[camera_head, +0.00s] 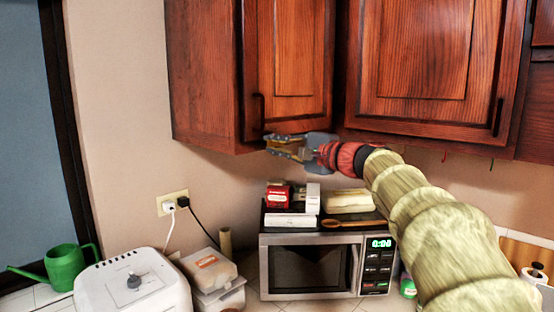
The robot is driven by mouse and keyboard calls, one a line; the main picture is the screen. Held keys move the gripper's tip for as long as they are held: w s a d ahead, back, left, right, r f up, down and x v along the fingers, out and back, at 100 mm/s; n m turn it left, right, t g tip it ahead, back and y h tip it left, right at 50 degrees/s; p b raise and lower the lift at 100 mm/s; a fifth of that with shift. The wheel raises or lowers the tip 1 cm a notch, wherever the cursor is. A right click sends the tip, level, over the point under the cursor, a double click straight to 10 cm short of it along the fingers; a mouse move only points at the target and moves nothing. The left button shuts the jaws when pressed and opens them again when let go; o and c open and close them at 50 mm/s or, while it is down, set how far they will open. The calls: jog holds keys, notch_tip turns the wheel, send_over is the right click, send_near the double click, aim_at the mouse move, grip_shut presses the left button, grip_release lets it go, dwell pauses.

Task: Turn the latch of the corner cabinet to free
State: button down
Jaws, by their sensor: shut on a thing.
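The corner cabinet (289,45) hangs on the wall, with dark red-brown wood and a framed door that looks closed. A dark vertical handle (257,112) is on the door's lower left. My gripper (271,146) reaches in from the right, just below and right of that handle, at the door's lower edge. Its jaws are shut on the latch, which is mostly hidden between the fingers. Whether the latch is turned cannot be made out.
A second wall cabinet (420,60) adjoins on the right, above my arm. Below stands a microwave (309,269) with boxes and a wooden spoon on top. A white appliance (132,285) and green watering can (64,267) are at left.

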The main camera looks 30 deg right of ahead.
jog(key=shift+f+n+b, duration=0.45)
jog(key=shift+n+b, duration=0.35)
jog(key=shift+b, duration=0.25)
jog(key=c, duration=1.9)
grip_release()
jog(key=shift+o, duration=0.4)
jog(key=shift+r, duration=0.1)
jog(key=v, duration=1.2)
